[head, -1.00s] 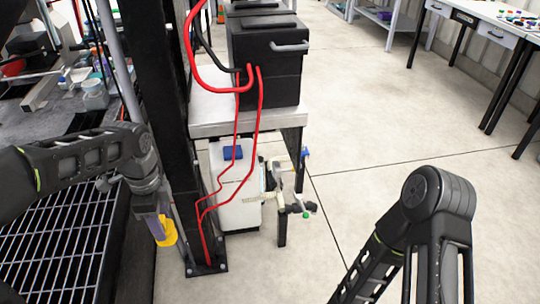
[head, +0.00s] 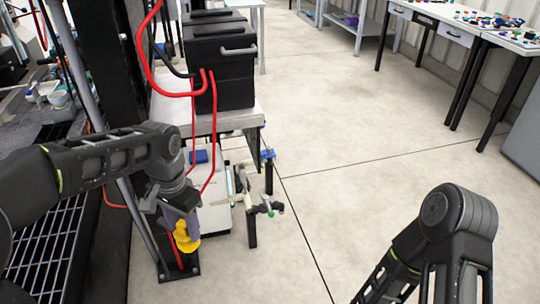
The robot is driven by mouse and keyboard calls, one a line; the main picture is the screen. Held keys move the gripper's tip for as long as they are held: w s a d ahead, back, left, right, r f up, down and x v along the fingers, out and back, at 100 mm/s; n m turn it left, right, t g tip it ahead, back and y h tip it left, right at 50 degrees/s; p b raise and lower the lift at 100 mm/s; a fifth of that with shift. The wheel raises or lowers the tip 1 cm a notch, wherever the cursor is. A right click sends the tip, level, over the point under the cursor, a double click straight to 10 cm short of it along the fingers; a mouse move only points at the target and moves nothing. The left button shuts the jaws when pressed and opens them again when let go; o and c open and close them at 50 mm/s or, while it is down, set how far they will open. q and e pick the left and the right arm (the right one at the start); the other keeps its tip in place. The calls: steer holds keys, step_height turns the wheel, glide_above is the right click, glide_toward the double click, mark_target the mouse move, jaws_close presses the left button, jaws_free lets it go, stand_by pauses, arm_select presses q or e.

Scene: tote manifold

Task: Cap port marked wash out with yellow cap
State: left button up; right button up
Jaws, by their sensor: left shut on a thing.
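My left gripper (head: 182,222) hangs in front of the dark post and is shut on the yellow cap (head: 186,237), which shows below its fingers. A white tote (head: 213,215) stands on the floor under the bench, with a pale pipe manifold (head: 243,198) at its right side. The manifold has a green end piece (head: 268,212) and a blue part (head: 267,154). The gripper is to the left of the manifold and apart from it. The port markings are too small to read. My right arm shows at the lower right; its gripper is out of the picture.
A bench (head: 240,117) with a black box (head: 222,65) and red hoses stands over the tote; its leg (head: 251,228) is close to the manifold. A dark post (head: 105,240) stands left. The floor (head: 350,190) to the right is clear.

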stand_by(0.6)
arm_select(q)
steer(key=shift+w+r+p, duration=0.1)
steer(key=shift+p, duration=0.4)
steer(key=n+p, duration=0.1)
steer(key=p, duration=0.2)
steer(key=w+n+p, duration=0.1)
steer(key=p, duration=0.2)
steer(key=shift+d+f, duration=0.15)
steer(key=shift+f, duration=0.2)
steer(key=f+n+p, duration=0.1)
steer(key=p, duration=0.1)
steer(key=f+n+p, duration=0.1)
steer(key=p, duration=0.2)
steer(key=f+n+p, duration=0.1)
steer(key=p, duration=0.1)
steer(key=shift+s+f, duration=0.1)
steer(key=shift+s, duration=0.2)
steer(key=shift+f+n+p, duration=0.25)
steer(key=shift+n+p, duration=0.15)
steer(key=shift+f, duration=0.3)
